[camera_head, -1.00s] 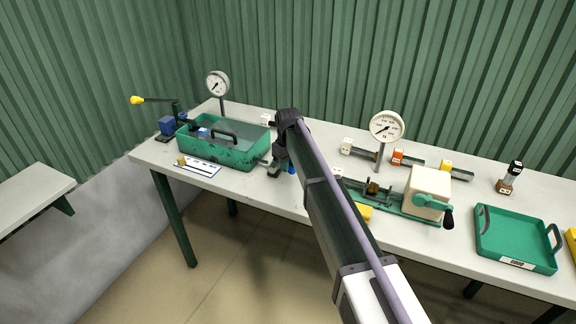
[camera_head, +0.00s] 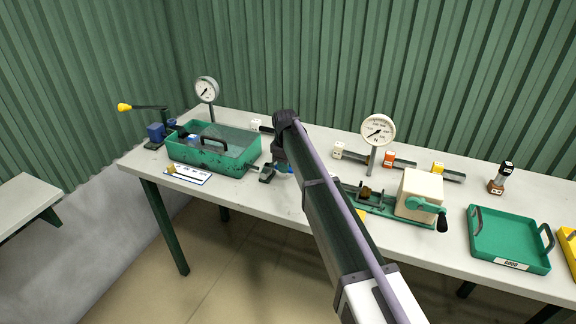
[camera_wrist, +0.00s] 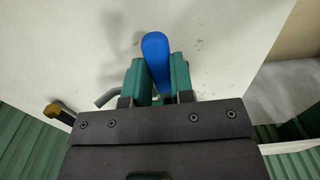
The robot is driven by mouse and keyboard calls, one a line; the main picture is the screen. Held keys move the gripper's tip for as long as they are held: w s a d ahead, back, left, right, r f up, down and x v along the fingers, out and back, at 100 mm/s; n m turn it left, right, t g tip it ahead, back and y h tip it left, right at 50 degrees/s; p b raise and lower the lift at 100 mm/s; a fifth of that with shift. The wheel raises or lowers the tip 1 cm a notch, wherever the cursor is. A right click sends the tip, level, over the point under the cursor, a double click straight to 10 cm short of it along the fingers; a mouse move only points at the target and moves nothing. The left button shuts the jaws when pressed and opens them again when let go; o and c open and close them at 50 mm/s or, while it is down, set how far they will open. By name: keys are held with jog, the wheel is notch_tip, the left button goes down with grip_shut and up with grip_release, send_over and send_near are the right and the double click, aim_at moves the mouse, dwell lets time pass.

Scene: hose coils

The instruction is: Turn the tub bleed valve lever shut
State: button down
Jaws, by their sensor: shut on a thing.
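The green tub (camera_head: 188,157) stands at the left of the bench, its handle upright on the near side. Its bleed valve (camera_head: 265,173) juts from the tub's right end, low over the bench. The blue valve lever (camera_wrist: 156,48) shows between my gripper's fingers in the wrist view, its rounded end sticking out beyond them. My gripper (camera_wrist: 158,82) is shut on the lever. The valve body is mostly out of the wrist view.
A dial gauge (camera_head: 207,90) stands behind the tub, and a yellow-knobbed pump handle (camera_head: 125,107) is at its left. A second gauge (camera_head: 378,130) and a cream crank box (camera_head: 420,193) stand right of my arm. A green tray (camera_head: 508,238) lies farther right.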

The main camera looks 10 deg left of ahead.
jog(key=c, duration=1)
grip_release()
jog(key=shift+r, duration=0.1)
notch_tip(320, 180, up, 11)
jog(key=p, duration=1)
jog(key=shift+p, duration=0.4)
jog(key=shift+f, duration=0.2)
